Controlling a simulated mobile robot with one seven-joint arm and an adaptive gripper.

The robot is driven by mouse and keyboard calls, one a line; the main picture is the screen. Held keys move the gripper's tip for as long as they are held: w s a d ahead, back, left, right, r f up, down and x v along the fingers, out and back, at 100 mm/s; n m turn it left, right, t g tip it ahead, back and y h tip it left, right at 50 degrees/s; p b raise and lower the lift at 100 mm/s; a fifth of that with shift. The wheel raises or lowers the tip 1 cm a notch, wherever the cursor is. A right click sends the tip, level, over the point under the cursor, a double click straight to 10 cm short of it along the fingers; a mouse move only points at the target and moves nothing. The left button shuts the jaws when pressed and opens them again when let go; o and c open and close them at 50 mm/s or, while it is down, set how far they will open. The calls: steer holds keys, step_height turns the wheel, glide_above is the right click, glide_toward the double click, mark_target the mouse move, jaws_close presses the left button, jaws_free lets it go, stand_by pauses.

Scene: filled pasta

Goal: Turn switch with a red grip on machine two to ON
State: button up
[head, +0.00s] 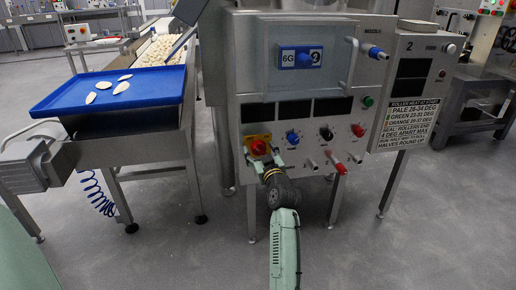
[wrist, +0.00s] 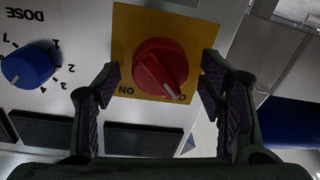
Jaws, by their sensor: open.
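The switch with a red grip (wrist: 160,67) sits on a yellow plate (wrist: 128,25) in the wrist view, which shows the panel upside down. Its white mark points down and to the right in the picture, toward a partly hidden label. The ON label is at the lower left of the plate. In the head view the red grip (head: 258,146) is at the lower left of the machine's grey panel (head: 240,60). My gripper (wrist: 160,85) is open, its fingers on either side of the red grip. I cannot tell whether they touch it. The gripper also shows in the head view (head: 263,158).
A blue DOSE dial (wrist: 28,65) is beside the switch. Other knobs, a green button (head: 367,102) and red-tipped handle (head: 340,168) are on the panel. A blue tray (head: 60,95) with pale pieces stands left. A sign (head: 411,118) hangs right. Grey floor is clear in front.

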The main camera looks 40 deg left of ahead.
steer(key=shift+c, duration=0.6)
steer(key=c, duration=1)
steer(key=shift+c, duration=0.2)
steer(key=shift+r+m, duration=0.1)
steer(key=shift+m, duration=0.2)
steer(key=m+p, duration=0.1)
steer(key=m, duration=0.2)
steer(key=shift+w+m, duration=0.1)
steer(key=shift+m, duration=0.2)
steer(key=m+p, duration=0.2)
steer(key=m, duration=0.2)
steer(key=shift+m+t, duration=0.3)
steer(key=m+p, duration=0.3)
steer(key=m, duration=0.2)
steer(key=shift+d+m, duration=0.1)
steer(key=shift+m, duration=0.3)
steer(key=shift+w+f+m+t+p, duration=0.15)
steer(key=shift+m+t+p, duration=0.35)
steer(key=shift+m+p, duration=1.15)
steer(key=shift+m+b, duration=0.3)
steer(key=shift+m, duration=0.15)
